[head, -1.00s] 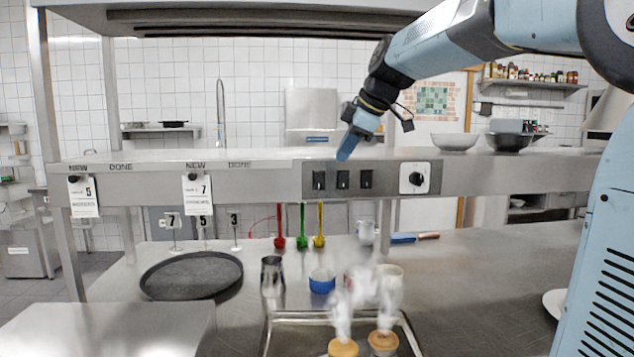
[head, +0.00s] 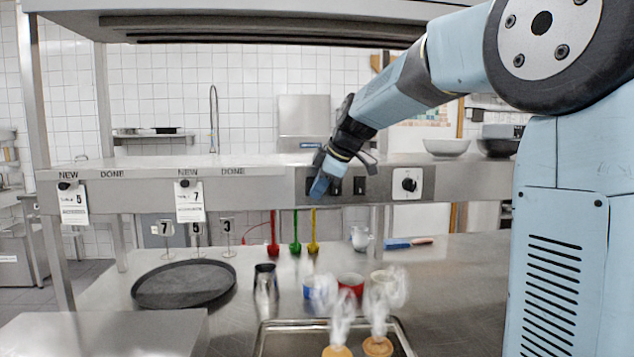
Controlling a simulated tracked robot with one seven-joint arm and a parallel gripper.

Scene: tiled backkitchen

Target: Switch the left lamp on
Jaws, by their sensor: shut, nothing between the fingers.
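A dark panel on the front of the steel shelf carries a row of three black switches. The middle switch (head: 336,187) and right switch (head: 359,186) show, the middle one partly behind my gripper. My gripper (head: 318,188) is shut and empty, its blue tip pointing down in front of the left switch, which is mostly hidden. I cannot tell whether the tip touches it, or which way that switch is set. A long dark strip (head: 270,31) runs under the overhead hood; no lit lamp is clear there.
A round black knob (head: 409,184) on a white plate sits right of the switches. Order tickets (head: 189,203) hang at left. Two bowls (head: 447,147) stand on the shelf at right. Below are a black round tray (head: 184,284), cups and a steaming metal tray (head: 262,340).

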